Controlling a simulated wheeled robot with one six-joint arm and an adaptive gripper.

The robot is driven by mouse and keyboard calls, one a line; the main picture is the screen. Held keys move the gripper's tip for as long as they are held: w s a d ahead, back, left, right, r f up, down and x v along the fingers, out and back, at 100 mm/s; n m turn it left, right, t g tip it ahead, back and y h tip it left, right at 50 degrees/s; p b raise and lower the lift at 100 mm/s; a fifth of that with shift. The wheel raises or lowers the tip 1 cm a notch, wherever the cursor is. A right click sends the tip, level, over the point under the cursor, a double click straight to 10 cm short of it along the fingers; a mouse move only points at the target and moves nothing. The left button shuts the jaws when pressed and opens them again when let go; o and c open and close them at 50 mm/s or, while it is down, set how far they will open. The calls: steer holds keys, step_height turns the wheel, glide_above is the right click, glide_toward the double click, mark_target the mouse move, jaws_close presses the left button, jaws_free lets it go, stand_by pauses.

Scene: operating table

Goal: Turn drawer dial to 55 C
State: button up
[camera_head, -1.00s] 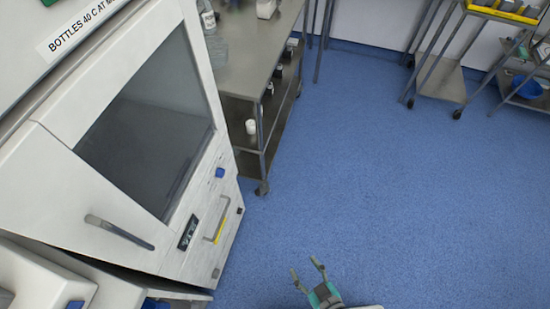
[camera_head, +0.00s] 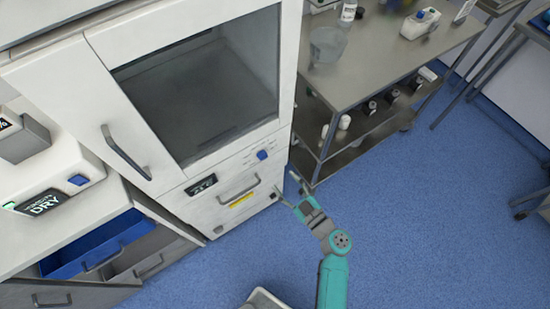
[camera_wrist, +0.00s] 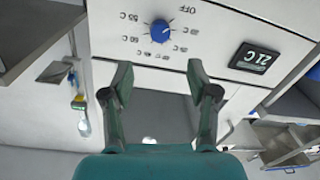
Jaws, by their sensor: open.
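The blue drawer dial (camera_head: 262,155) sits on the white panel under the cabinet's glass door. In the wrist view the dial (camera_wrist: 161,30) is upside down, ringed by printed marks such as OFF and 55 C. Which mark its pointer meets is too small to tell. A dark display (camera_head: 200,185) is beside it; it also shows in the wrist view (camera_wrist: 258,57). My gripper (camera_head: 286,185) is open and empty, in front of the drawer's right side, below and right of the dial. In the wrist view the dial lies beyond and between the fingers (camera_wrist: 162,82), apart from them.
The drawer handle (camera_head: 238,190), with a yellow label under it, is left of my gripper. A steel trolley (camera_head: 365,70) with bottles and containers stands right of the cabinet. An open blue drawer (camera_head: 95,245) is at lower left. Blue floor is clear at lower right.

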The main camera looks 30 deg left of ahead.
mark_target(264, 158)
steer(key=x, duration=1)
steer(key=shift+w+a, duration=0.15)
steer(key=shift+a, duration=0.1)
jaws_close()
